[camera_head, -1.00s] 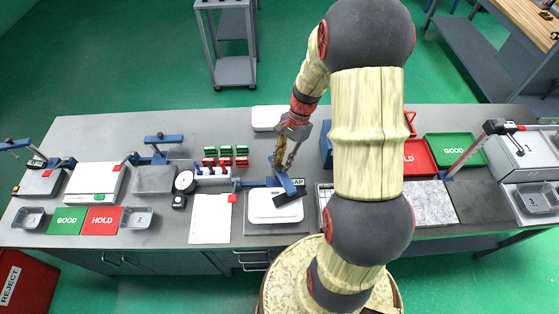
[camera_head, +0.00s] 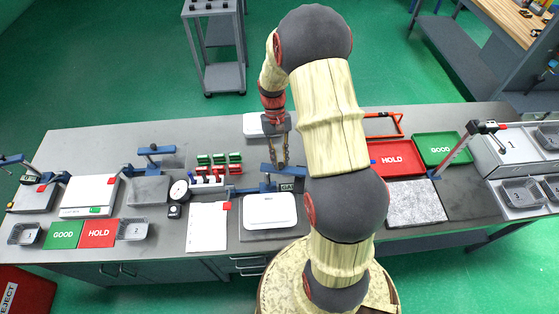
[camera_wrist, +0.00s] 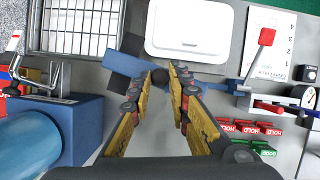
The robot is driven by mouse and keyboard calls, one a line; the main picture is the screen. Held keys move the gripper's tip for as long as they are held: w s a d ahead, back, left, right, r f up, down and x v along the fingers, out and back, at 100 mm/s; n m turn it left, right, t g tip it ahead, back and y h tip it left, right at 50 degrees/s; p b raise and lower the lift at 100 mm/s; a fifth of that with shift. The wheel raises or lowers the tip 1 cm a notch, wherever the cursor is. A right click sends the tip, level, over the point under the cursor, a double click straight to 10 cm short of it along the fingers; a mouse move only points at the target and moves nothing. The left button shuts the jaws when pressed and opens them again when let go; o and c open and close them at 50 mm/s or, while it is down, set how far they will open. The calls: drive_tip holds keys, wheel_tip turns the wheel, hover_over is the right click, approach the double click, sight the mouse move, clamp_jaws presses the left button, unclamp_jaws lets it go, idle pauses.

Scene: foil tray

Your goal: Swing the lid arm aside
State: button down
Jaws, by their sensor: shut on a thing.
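The lid arm (camera_head: 241,189) is a blue bar behind the white rounded tray (camera_head: 270,212), which rests on a grey plate. My gripper (camera_head: 281,166) is at the bar's free end, above the bench. In the wrist view my gripper (camera_wrist: 168,76) has its fingers closed around the dark round knob (camera_wrist: 159,77) on the lid arm (camera_wrist: 210,78). The arm lies along the tray's near edge there, and the tray (camera_wrist: 188,30) is largely uncovered. The fingers hide part of the bar.
Several red and green blocks (camera_head: 220,158) stand left of the lid arm, near a round dial (camera_head: 179,190). A paper sheet (camera_head: 208,226) lies left of the tray. A wire-grid container (camera_wrist: 75,27) and a blue block (camera_wrist: 75,125) are close beside my gripper in the wrist view.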

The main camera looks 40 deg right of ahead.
drive_tip(key=shift+w+d+n+h, duration=0.15)
drive_tip(key=shift+w+n+h, duration=0.15)
drive_tip(key=shift+n, duration=0.35)
drive_tip(key=shift+w+d+n+h, duration=0.15)
drive_tip(key=shift+w+n+h, duration=0.1)
drive_tip(key=shift+n, duration=0.4)
drive_tip(key=c, duration=1.7)
unclamp_jaws()
drive_tip(key=shift+o, duration=0.2)
drive_tip(key=a+v, duration=0.1)
drive_tip(key=v, duration=1.1)
drive_tip(key=shift+w+d, duration=0.15)
drive_tip(key=shift+d, duration=0.35)
